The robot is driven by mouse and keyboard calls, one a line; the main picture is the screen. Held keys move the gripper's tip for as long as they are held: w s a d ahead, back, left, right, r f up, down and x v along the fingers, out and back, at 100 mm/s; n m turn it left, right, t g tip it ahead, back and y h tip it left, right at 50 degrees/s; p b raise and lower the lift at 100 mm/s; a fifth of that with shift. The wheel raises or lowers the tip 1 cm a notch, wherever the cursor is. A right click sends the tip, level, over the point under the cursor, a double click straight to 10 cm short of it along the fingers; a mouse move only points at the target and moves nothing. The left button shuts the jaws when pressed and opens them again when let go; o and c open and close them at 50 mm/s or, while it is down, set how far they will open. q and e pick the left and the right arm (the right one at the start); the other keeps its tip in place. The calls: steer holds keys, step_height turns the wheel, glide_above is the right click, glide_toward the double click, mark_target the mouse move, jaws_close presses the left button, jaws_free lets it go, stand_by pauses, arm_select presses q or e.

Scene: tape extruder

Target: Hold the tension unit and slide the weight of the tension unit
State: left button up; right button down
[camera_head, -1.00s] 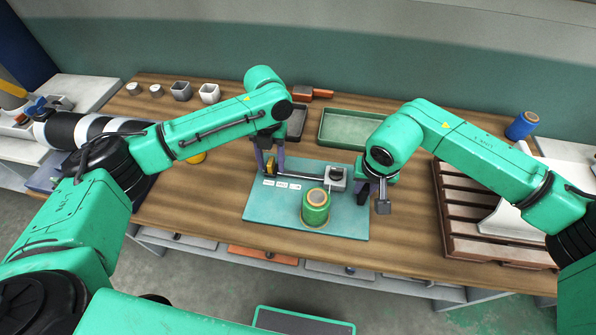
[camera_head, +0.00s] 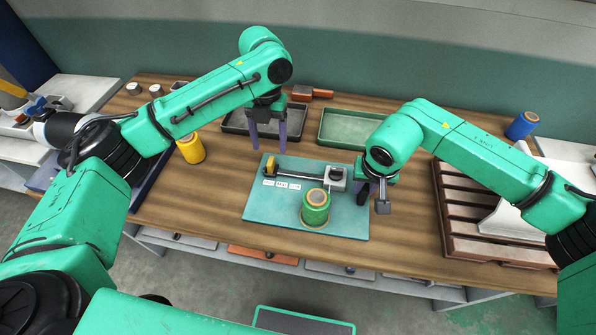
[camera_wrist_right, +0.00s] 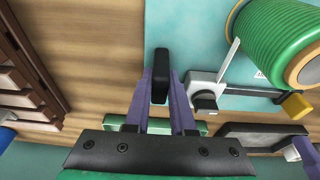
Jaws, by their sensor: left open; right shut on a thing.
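The tension unit (camera_head: 336,178) is a grey block with a black knob and a dark rod, on the teal board (camera_head: 258,205). Its yellow weight (camera_head: 271,167) sits at the rod's left end; the weight also shows in the right wrist view (camera_wrist_right: 296,105). My left gripper (camera_head: 268,146) is open and empty, above and behind the weight, apart from it. My right gripper (camera_wrist_right: 160,80) is shut on a black part at the unit's right side; a finger hides where that part joins the grey block. The green spool (camera_head: 316,208) stands in front of the block.
White labels (camera_head: 282,185) lie on the board in front of the rod. A dark tray (camera_head: 236,122) and a green tray (camera_head: 350,128) lie behind. A yellow cylinder (camera_head: 191,148) stands left, and a brown slatted rack (camera_head: 465,220) right.

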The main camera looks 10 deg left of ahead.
mark_target(271, 158)
arm_select(q)
steer(key=shift+o, duration=0.7)
arm_select(e)
steer(key=c, duration=0.7)
jaws_free()
arm_select(q)
step_height(271, 158, up, 8)
arm_select(e)
steer(key=shift+r, duration=0.1)
